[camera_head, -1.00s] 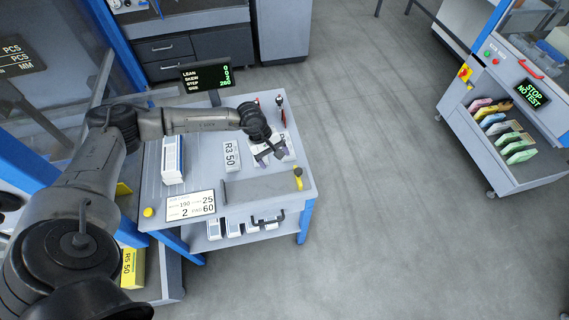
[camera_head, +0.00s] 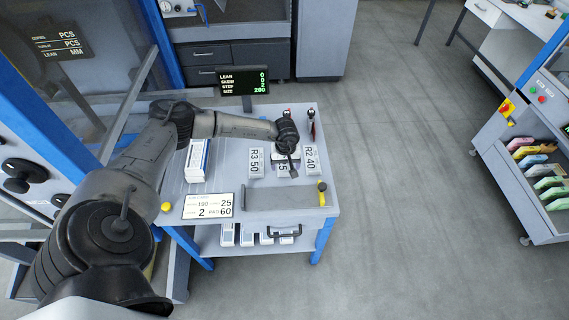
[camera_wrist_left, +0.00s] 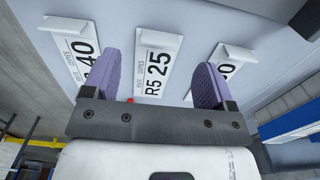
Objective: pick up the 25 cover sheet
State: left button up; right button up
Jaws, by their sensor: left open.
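The 25 cover sheet is a white card marked "R5 25". It lies in the middle of a row of three cards on the grey bench. It shows clearly in the left wrist view (camera_wrist_left: 158,62); in the head view my gripper partly hides it. My left gripper (camera_wrist_left: 160,78) is open over this card, with one purple-padded finger on each side of it. The gap between card and fingers is hard to judge. In the head view the left gripper (camera_head: 293,168) points down at the card. My right gripper is not in view.
The R3 50 card (camera_head: 256,162) and R2 40 card (camera_head: 311,160) lie close on either side. A white stack (camera_head: 197,160) stands to the left. A settings panel (camera_head: 208,206) sits at the front left, a display (camera_head: 243,80) at the back.

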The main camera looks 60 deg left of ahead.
aim_at(283, 170)
pick_arm(q)
jog(key=shift+d+f+b, duration=0.1)
jog(key=shift+f+b, duration=0.25)
jog(key=shift+f, duration=2.3)
jog(key=shift+c, duration=0.3)
jog(key=c, duration=0.9)
jog(key=shift+c, duration=0.2)
